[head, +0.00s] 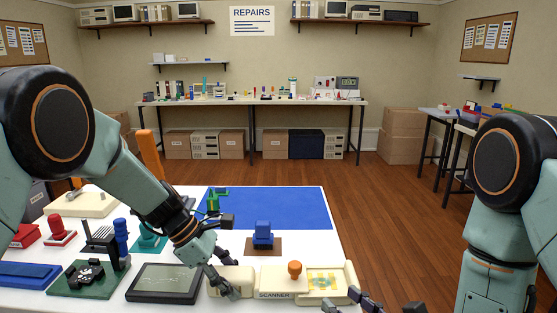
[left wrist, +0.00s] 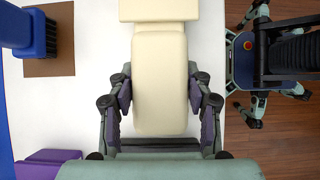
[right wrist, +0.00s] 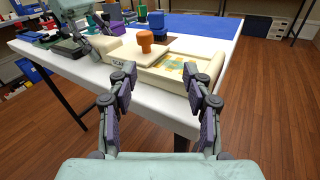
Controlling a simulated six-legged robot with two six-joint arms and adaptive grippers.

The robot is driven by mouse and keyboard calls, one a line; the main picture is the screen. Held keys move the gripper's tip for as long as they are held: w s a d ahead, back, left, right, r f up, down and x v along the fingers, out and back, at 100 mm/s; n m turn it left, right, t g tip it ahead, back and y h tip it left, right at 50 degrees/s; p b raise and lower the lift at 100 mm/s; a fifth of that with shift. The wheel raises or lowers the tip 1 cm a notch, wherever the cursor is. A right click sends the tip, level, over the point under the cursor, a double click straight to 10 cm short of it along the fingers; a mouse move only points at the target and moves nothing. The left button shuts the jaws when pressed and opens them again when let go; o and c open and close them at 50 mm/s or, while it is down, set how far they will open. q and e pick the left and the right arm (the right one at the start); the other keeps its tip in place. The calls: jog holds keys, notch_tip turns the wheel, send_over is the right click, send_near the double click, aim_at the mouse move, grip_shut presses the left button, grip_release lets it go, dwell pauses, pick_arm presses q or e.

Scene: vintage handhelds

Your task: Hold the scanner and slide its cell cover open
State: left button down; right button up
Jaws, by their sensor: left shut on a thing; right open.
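The cream scanner (head: 274,294) lies at the table's front edge, its front marked SCANNER. Its narrower left end (left wrist: 160,85) is between the fingers of my left gripper (head: 232,278), which is shut on it from both sides. An orange knob (head: 295,269) stands on the flat cream cover (head: 278,281) in the middle. Right of the cover, a shallow recess with a yellow and green pattern (head: 325,281) is exposed; it also shows in the right wrist view (right wrist: 182,68). My right gripper (right wrist: 162,78) is open and empty, in front of the scanner's right end.
A dark tablet (head: 166,283) lies left of the scanner. A green board with black parts (head: 88,278) is further left. Floor is open right of the table.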

pick_arm(q)
jog(key=shift+c, duration=2.4)
grip_release()
pick_arm(e)
jog(key=shift+s+a+r+n+y, duration=0.15)
jog(key=shift+a+r+n+y, duration=0.1)
jog(key=shift+a+n, duration=0.25)
jog(key=shift+s+a+r+n+y, duration=0.2)
jog(key=shift+a+n, duration=0.1)
jog(key=shift+a, duration=0.25)
pick_arm(q)
jog(key=shift+v, duration=3.8)
jog(key=v, duration=1.2)
jog(key=shift+f, duration=0.1)
jog(key=x, duration=1.3)
jog(key=shift+d+f, duration=0.25)
jog(key=shift+f, duration=0.05)
